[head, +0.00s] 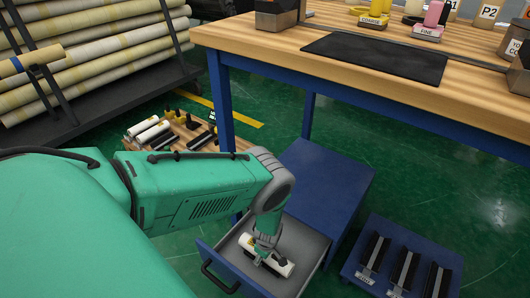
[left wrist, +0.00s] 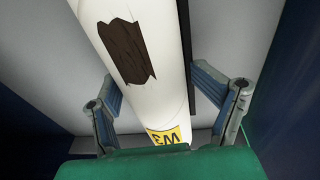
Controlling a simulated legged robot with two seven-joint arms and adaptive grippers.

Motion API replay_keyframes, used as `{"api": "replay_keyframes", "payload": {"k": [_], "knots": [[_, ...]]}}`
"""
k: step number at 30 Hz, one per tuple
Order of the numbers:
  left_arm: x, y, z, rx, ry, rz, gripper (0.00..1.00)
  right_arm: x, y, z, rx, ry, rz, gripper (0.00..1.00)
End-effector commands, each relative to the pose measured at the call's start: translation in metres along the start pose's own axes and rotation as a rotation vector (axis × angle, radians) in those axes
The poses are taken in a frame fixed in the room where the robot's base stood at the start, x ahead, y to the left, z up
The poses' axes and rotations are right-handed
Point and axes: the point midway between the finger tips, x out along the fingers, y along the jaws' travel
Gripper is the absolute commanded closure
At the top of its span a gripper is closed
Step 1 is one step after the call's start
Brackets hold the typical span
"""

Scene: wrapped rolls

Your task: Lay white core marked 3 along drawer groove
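The white core marked W3 (left wrist: 165,90) lies in the open drawer (head: 234,278), with a yellow label and a ragged dark brown patch on its side. It also shows in the head view (head: 281,268), partly hidden by my gripper. My left gripper (head: 264,259) is down in the drawer over the core. In the left wrist view my left gripper (left wrist: 155,85) has its fingers spread, one on each side of the core. A dark strip (left wrist: 188,60) shows between the core and the right-hand finger. The groove is mostly hidden. My right gripper is not in view.
A low wooden board (head: 178,140) with white and black rolls lies behind my arm. A blue stand (head: 400,268) with several black troughs is right of the drawer. The workbench (head: 300,38) stands above, with a black mat (head: 378,57).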

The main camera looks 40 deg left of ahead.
Motion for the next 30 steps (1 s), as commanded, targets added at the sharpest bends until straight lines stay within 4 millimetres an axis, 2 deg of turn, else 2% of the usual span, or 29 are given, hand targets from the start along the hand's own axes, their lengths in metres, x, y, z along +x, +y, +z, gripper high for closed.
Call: {"api": "replay_keyframes", "payload": {"k": [5,15,19,24,28,30], "knots": [[-0.013,0.002,-0.001,0.000,-0.002,0.000,0.33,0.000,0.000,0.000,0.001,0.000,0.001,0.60],[-0.094,0.003,-0.002,0.000,-0.004,0.001,0.33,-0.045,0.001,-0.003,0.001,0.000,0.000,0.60],[-0.116,0.003,-0.001,-0.001,-0.004,0.001,0.33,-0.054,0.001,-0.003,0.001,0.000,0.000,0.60],[-0.131,0.002,-0.001,0.004,-0.002,0.001,0.33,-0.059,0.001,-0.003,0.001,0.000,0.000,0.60],[-0.142,-0.010,-0.003,0.097,0.009,-0.004,0.33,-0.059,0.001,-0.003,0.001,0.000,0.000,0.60],[-0.154,-0.026,-0.005,0.231,0.021,-0.010,0.33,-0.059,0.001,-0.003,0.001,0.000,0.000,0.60]]}}
